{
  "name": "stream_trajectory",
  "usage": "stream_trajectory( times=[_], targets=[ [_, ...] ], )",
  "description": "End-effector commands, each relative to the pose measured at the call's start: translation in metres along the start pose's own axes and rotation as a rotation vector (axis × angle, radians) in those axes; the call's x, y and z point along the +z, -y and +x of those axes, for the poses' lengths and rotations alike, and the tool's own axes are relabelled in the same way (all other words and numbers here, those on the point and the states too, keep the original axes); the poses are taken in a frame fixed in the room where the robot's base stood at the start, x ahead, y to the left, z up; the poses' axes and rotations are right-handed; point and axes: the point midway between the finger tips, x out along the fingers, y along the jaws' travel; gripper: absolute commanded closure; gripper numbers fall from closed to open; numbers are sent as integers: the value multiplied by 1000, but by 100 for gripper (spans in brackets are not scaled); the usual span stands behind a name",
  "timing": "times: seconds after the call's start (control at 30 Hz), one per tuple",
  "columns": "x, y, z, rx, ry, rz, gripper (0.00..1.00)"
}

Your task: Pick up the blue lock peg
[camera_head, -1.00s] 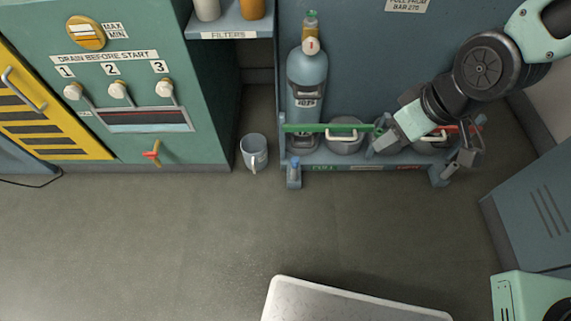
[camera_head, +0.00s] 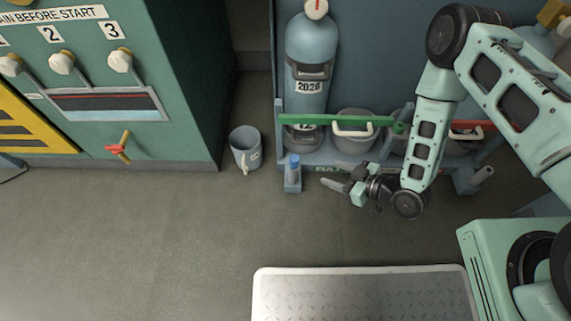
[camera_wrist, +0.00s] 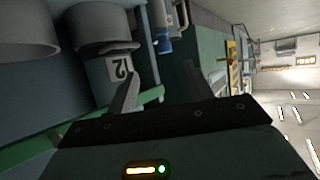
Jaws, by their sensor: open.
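The blue lock peg (camera_head: 293,161) is small and stands upright in the left front foot of the rack, in the head view. My gripper (camera_head: 343,188) is low in front of the rack, to the right of the peg and apart from it, with its fingers pointing left. In the wrist view my gripper (camera_wrist: 160,70) shows two spread fingers with nothing between them. A small blue piece (camera_wrist: 164,46) beyond the fingertips looks like the peg, but I cannot be sure.
The rack's green bar (camera_head: 335,119) runs above the grey pots (camera_head: 355,138), behind my gripper. A gas cylinder (camera_head: 310,65) stands behind the bar. A metal-topped platform (camera_head: 365,290) lies in front; the floor between is clear.

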Motion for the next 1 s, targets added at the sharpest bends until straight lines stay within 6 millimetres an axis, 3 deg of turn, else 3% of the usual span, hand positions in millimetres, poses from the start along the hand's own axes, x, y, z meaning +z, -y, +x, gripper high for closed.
stream_trajectory(
  times=[0.03,0.1,0.27,0.7,1.0],
  targets=[
    [14,4,0,4,-18,9,49],
    [20,6,-3,12,-41,14,49],
    [24,8,5,17,-62,15,49],
    [20,7,94,17,-62,15,49],
    [16,6,119,17,-59,16,49]
  ],
)
